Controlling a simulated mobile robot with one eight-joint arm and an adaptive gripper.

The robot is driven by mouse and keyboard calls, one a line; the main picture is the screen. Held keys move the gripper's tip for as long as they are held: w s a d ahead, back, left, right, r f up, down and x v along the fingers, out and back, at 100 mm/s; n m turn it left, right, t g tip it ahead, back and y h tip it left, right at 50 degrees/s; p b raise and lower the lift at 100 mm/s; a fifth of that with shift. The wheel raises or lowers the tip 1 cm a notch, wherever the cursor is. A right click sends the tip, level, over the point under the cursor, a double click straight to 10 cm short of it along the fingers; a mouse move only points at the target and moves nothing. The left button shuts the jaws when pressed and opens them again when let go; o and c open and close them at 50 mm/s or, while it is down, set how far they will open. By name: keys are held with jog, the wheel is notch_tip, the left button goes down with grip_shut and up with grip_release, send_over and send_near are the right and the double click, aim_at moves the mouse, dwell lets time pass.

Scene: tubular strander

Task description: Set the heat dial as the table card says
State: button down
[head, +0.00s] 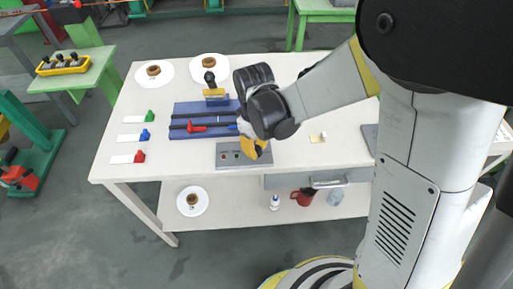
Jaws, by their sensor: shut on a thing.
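My gripper (253,149), with yellow fingers, points down at the right part of a grey panel (229,162) near the front edge of the white table. Its fingers are shut on what seems to be the heat dial of this panel. The dial itself is hidden behind the fingers and wrist, so its setting cannot be read. Small red marks show on the panel's left part. A small cream card (317,138) lies on the table to the right of the gripper; its print is too small to read.
A blue base (183,108) with a red handle (196,128) and an upright black-knobbed lever (210,78) stands behind the panel. White plates (141,76) with brown rings lie at the back. A drawer (290,181) is below.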

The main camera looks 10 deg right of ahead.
jog(key=shift+m, duration=0.7)
jog(key=c, duration=1.2)
grip_release()
jog(key=shift+o, duration=0.2)
notch_tip(320, 180, up, 12)
jog(key=shift+s+a, duration=0.2)
